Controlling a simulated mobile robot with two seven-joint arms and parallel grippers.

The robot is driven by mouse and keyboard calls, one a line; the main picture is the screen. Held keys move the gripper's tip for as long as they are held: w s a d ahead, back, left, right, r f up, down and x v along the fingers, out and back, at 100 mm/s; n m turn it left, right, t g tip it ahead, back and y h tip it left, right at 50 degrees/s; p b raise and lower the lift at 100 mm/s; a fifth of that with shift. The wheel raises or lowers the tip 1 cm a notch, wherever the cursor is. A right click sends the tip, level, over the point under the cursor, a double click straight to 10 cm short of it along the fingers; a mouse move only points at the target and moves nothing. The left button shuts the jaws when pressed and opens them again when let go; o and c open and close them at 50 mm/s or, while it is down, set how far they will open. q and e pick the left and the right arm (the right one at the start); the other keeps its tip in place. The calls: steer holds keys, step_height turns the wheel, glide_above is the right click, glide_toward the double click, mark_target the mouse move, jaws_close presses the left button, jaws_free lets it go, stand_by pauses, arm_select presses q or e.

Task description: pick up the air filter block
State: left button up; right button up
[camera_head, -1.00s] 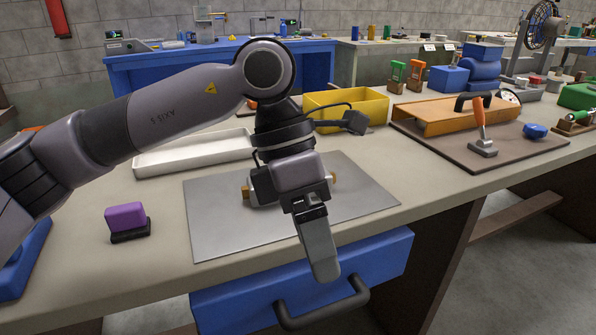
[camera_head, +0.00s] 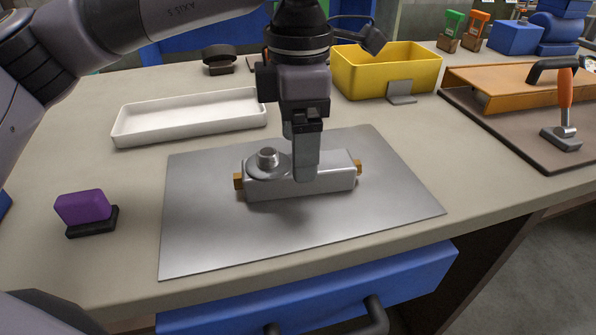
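The air filter block (camera_head: 325,180) is a silver-grey block with a round cap on its left part and brass fittings at both ends. It is over the middle of a grey metal sheet (camera_head: 215,235) on the bench. My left gripper (camera_head: 306,165) points down at the block, right of the cap. One finger lies across the block's near face; the other finger is hidden, so its grip cannot be told. I cannot tell whether the block touches the sheet. My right gripper is not in view.
A white tray (camera_head: 190,122) is behind the sheet, and a yellow bin (camera_head: 388,75) stands back right. A purple block on a black base (camera_head: 84,210) stands at left. An orange-handled tool (camera_head: 565,105) is on a brown board at right. A blue drawer (camera_head: 300,300) is below the bench edge.

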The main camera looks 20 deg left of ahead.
arm_select(q)
step_height(320, 180, down, 4)
steer(key=shift+s+b, duration=0.1)
steer(key=shift+b, duration=0.2)
steer(key=c, duration=1.2)
steer(key=shift+r, duration=0.1)
steer(key=shift+r, duration=0.15)
